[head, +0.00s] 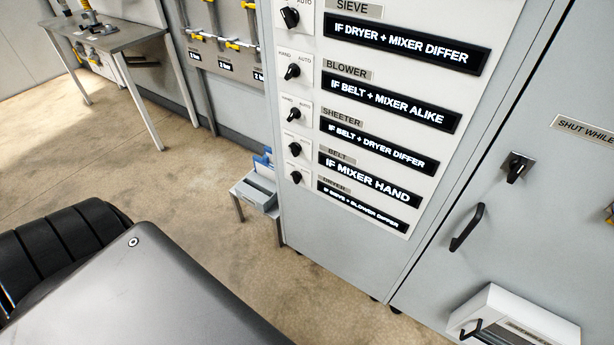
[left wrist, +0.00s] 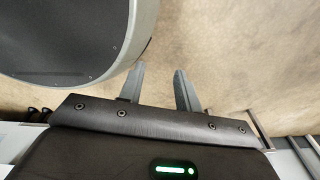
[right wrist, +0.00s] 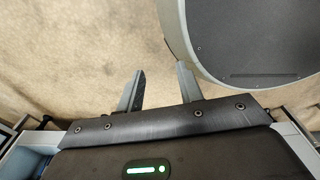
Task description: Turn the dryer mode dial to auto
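The dryer mode dial (head: 296,177) is the lowest of several small black dials in a column on the white panel (head: 310,225). Its pointer is too small to read. The dryer label (head: 334,188) is beside it, and its lit display (head: 362,207) appears to read "IF SIEVE + BLOWER DIFFER". My left gripper (left wrist: 159,82) shows in the left wrist view with its fingers apart and nothing between them, above the floor. My right gripper (right wrist: 160,82) is likewise open and empty in the right wrist view. Neither gripper shows in the head view, and neither touches the panel.
Above are the belt dial (head: 294,149), sheeter dial (head: 293,114), blower dial (head: 292,71) and sieve dial (head: 290,17). A cabinet handle (head: 467,228) and a white box (head: 512,322) stick out at right. A small stand (head: 256,192) stands left of the panel. Open floor lies left.

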